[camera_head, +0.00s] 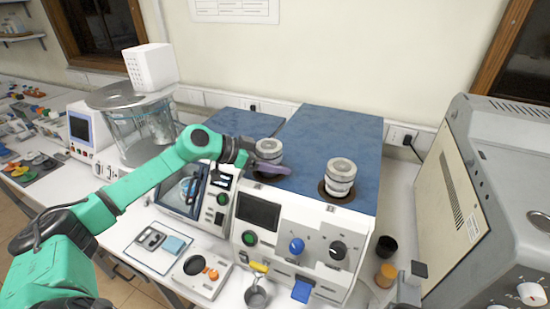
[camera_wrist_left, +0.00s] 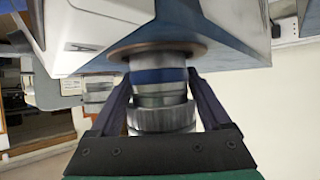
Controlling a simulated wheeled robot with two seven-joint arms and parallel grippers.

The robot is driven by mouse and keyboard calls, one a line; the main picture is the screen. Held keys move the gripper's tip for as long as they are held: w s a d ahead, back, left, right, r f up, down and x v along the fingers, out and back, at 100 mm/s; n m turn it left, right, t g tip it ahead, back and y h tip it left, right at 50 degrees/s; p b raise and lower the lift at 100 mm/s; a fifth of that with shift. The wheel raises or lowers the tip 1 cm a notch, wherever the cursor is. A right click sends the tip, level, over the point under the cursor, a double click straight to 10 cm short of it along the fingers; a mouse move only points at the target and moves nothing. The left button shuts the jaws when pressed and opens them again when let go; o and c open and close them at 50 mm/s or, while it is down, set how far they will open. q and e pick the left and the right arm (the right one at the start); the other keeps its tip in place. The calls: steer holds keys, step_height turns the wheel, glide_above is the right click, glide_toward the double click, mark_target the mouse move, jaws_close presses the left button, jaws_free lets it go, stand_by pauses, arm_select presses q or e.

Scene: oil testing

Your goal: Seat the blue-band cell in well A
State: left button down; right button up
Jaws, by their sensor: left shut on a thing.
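My left gripper (camera_head: 266,168) is shut on a silver ribbed cell (camera_head: 268,151) at the left well position on the blue-topped instrument. In the left wrist view the fingers (camera_wrist_left: 156,92) grip the cell's sides, and a blue band (camera_wrist_left: 158,76) shows around it. The cell's far end is at a brown ring (camera_wrist_left: 178,48) around the well; I cannot tell how deep it sits. A second silver cell (camera_head: 341,173) stands upright in the right well, inside a dark ring. My right gripper is not in view.
The instrument's front panel (camera_head: 303,239) carries a dark screen, knobs and a blue tab. A small metal cup (camera_head: 257,293) stands before it. A large grey machine (camera_head: 500,190) is at the right, a glass vessel (camera_head: 140,135) at the left. A wall is behind.

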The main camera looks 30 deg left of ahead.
arm_select(q)
steer(key=shift+f, duration=0.2)
steer(key=shift+p, duration=0.35)
steer(key=shift+c, duration=0.6)
jaws_free()
steer(key=shift+f, duration=0.1)
steer(key=shift+o, duration=0.6)
steer(key=shift+f, duration=0.15)
